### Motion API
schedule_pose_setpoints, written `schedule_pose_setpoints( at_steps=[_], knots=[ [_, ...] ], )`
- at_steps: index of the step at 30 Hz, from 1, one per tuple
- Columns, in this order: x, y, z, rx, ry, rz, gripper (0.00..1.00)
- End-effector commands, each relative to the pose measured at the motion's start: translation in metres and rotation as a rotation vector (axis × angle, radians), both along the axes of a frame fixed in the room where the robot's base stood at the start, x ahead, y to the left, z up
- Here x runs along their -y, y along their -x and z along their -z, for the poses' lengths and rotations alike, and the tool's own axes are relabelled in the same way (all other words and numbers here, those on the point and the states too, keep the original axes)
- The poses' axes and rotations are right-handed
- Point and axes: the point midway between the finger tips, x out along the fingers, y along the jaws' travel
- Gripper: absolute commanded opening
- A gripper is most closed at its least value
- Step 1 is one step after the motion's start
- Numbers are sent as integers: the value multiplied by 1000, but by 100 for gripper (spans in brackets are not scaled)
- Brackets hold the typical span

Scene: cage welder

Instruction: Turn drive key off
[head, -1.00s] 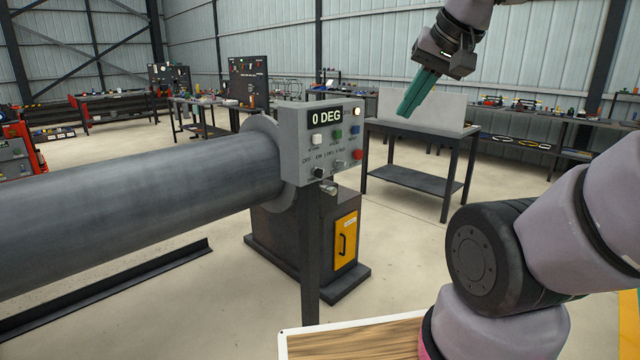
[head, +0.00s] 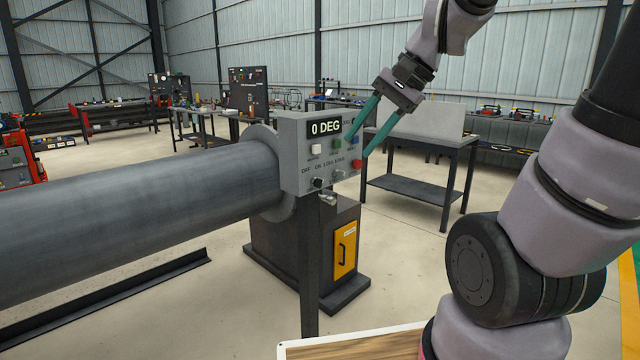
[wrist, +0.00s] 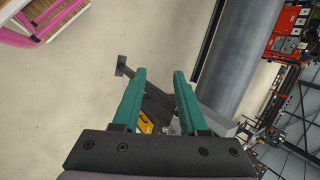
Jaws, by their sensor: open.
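The grey control box (head: 294,152) stands on a post in the head view, and its display reads 0 DEG. A black knob (head: 318,183) sits low on its face below the OFF and ON labels. A small silver piece (head: 328,198) shows just under it; I cannot tell which way the key points. My gripper (head: 352,143) is open and empty, its green fingers reaching down over the right part of the box face, above and right of the knob. Contact cannot be told. The open fingers (wrist: 160,74) also show in the wrist view; the knob is not clear there.
A large grey pipe (head: 130,215) runs left from the box. A dark pedestal with a yellow door (head: 345,250) stands below. A red button (head: 357,164) is close to the right finger.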

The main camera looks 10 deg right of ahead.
Motion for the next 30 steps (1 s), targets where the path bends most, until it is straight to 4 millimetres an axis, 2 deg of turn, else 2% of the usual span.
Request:
schedule_pose_setpoints(
  at_steps=[3, 7, 10, 14, 17, 20, 24, 27, 30],
  knots=[
    [-26, -25, 15, -196, -205, 91, 42],
    [-48, -59, 25, -384, -430, 209, 42],
    [-60, -91, 35, -517, -602, 310, 42],
    [-64, -139, 52, -667, -827, 461, 42],
    [-59, -179, 72, -764, -999, 587, 42],
    [-45, -218, 99, -841, -1171, 728, 42],
    [-15, -266, 149, -906, -1393, 932, 42],
    [9, -289, 185, -920, -1523, 1061, 42],
    [29, -302, 213, -918, -1614, 1158, 42]
  ],
)
